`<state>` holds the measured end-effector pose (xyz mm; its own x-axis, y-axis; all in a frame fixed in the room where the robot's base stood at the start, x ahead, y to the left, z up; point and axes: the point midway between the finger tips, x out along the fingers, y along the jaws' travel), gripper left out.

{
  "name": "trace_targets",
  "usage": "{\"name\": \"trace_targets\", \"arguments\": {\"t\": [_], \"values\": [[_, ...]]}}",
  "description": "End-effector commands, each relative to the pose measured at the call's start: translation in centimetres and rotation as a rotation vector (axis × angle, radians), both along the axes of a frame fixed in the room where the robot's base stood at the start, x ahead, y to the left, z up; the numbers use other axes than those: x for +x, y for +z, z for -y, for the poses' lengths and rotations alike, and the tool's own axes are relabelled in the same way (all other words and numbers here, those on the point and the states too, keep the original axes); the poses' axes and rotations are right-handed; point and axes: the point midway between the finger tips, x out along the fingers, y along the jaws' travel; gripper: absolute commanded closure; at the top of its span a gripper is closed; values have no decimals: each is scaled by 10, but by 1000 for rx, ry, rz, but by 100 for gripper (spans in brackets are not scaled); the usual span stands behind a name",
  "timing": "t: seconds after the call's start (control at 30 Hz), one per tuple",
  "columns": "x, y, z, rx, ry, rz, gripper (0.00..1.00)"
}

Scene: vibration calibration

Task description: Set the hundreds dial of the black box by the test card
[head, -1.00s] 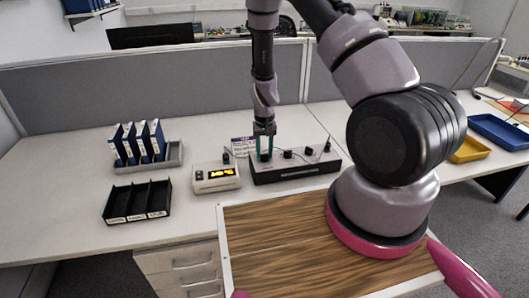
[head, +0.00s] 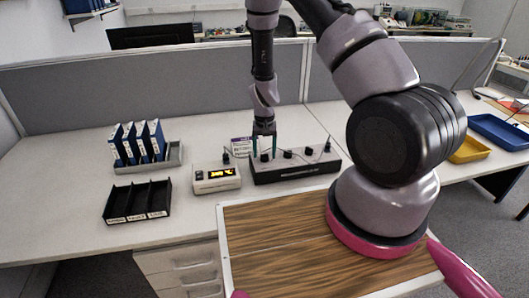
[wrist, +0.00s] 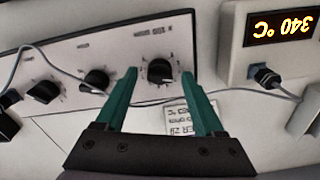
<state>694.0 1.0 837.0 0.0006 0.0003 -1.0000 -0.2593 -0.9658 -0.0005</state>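The black box (head: 297,174) stands on the desk, with a pale top panel that carries a row of black dials. My gripper (head: 265,155) is over its left end, pointing down. In the wrist view my gripper (wrist: 159,75) is open, its two green fingers on either side of one dial (wrist: 160,70), with a gap showing on the left. The dial's small printed label appears upside down and is hard to read. Two more dials (wrist: 95,81) lie to its left. The test card (head: 241,146) is behind the box; its lines are partly hidden by a finger in the wrist view (wrist: 180,115).
A pale meter (head: 216,178) left of the box shows 340 °C in the wrist view (wrist: 280,25). A thin cable crosses the box panel to its plug (wrist: 264,76). A black divided tray (head: 137,202) and a rack of blue binders (head: 138,143) stand at left.

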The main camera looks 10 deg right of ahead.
Motion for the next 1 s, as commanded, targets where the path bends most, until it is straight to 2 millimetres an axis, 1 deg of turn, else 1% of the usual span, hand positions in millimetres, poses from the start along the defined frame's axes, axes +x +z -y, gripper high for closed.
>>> {"name": "trace_targets", "arguments": {"t": [0.17,0.27,0.37,0.6,0.7,0.83,1.0], "values": [[0,1,0,0,0,0,30],[1,9,0,1,1,1,30],[1,25,0,0,2,3,30],[1,74,-1,1,2,4,30],[0,90,-1,0,2,2,30],[0,103,0,0,0,0,30],[0,108,0,0,0,0,30]]}}
